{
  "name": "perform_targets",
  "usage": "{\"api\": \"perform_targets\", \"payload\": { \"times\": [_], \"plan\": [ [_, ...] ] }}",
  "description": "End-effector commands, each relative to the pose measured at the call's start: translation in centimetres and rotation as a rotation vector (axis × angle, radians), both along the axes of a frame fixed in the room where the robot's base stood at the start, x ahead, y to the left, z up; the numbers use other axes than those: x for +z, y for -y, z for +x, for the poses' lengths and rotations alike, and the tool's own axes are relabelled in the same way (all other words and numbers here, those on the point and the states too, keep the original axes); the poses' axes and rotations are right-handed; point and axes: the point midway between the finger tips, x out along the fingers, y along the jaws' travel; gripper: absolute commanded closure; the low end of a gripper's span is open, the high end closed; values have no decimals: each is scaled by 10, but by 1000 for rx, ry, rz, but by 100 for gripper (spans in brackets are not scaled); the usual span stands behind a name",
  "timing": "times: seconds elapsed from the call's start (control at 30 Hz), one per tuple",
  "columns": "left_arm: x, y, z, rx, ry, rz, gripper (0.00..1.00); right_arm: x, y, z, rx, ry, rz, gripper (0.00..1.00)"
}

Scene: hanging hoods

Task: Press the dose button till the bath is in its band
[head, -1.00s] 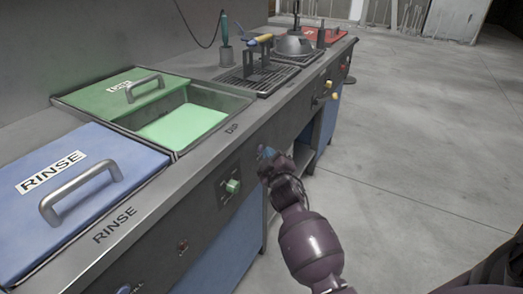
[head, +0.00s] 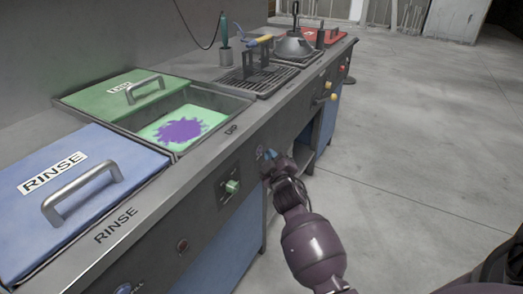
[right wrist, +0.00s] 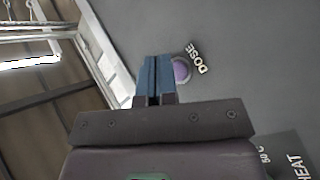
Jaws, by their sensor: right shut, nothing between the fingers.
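The dip bath (head: 218,117) is an open tank of pale green liquid, with a purple patch (head: 180,130) spreading on its surface. A green lid (head: 110,97) is slid back over its far side. The dose button (right wrist: 181,71) is round and purple, beside the DOSE label (right wrist: 198,58) on the grey front panel. My right gripper (head: 268,156) is shut and empty at the panel below the bath. Its blue fingertips (right wrist: 155,62) are beside the button in the right wrist view; I cannot tell whether they touch it. No level or band readout is legible. My left gripper is not in view.
A blue RINSE lid (head: 120,165) with a metal handle is at the left. A rack (head: 262,78) and a dark domed object (head: 293,47) stand farther along.

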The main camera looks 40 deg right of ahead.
Motion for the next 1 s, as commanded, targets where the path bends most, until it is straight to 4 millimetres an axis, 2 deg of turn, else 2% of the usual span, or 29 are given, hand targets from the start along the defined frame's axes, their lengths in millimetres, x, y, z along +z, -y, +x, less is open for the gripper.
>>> {"api": "perform_targets", "payload": {
  "times": [0.43,1.0],
  "plan": [
    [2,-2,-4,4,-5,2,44,1,2,-5,-1,1,0,100],
    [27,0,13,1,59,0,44,2,19,-45,0,2,0,100]
  ]
}}
